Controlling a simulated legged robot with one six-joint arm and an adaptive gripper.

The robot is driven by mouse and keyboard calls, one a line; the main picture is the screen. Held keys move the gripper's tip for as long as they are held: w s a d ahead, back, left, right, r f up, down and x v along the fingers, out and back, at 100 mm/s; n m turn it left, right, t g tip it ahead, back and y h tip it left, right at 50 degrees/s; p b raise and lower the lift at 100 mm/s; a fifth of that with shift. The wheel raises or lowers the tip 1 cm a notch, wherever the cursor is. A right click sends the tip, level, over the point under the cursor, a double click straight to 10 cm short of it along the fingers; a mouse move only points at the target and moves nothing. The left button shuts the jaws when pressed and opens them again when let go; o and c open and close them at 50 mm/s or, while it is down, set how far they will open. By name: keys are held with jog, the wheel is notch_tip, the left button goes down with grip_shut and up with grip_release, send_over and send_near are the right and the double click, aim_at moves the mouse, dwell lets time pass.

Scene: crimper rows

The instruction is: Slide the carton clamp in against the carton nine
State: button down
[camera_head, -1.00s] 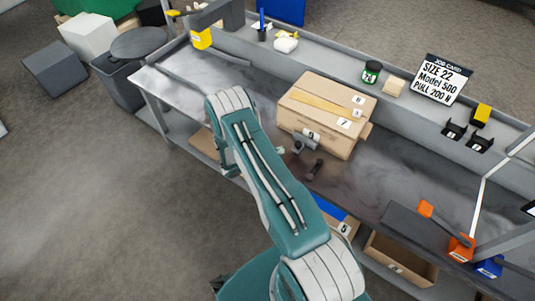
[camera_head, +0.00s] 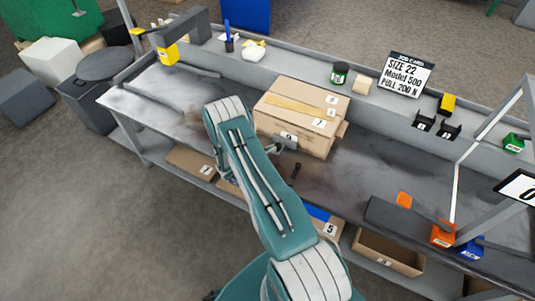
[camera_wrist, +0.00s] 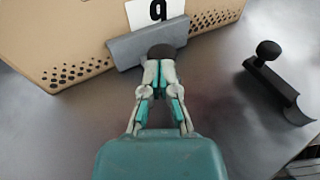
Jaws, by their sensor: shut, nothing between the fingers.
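The brown carton nine (camera_head: 318,140) stands on the bench, and its front label "9" shows in the wrist view above the clamp. The carton clamp, a grey angled plate (camera_wrist: 125,50) with a dark round knob (camera_wrist: 161,52), stands at the carton's front face, just below the label. It looks touching or nearly so; I cannot tell if a gap remains. My gripper (camera_wrist: 160,76) is shut and empty, its fingertips right behind the knob, seemingly against it. In the head view my arm hides most of the gripper, and the clamp (camera_head: 286,142) shows just beside the arm.
A second, black clamp-like piece with a knob (camera_wrist: 268,51) lies to the right on the bench (camera_head: 385,175). Orange (camera_head: 443,235) and blue tools sit at the right end. A job card (camera_head: 405,74) stands on the back shelf. Open bench lies left of the carton.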

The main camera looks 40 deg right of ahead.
jog(key=shift+w+d, duration=0.1)
jog(key=shift+d, duration=0.2)
jog(key=w+a+r, duration=0.1)
jog(key=a+r, duration=0.1)
jog(key=a, duration=1.1)
jog(key=shift+a+r, duration=0.15)
jog(key=shift+a, duration=0.25)
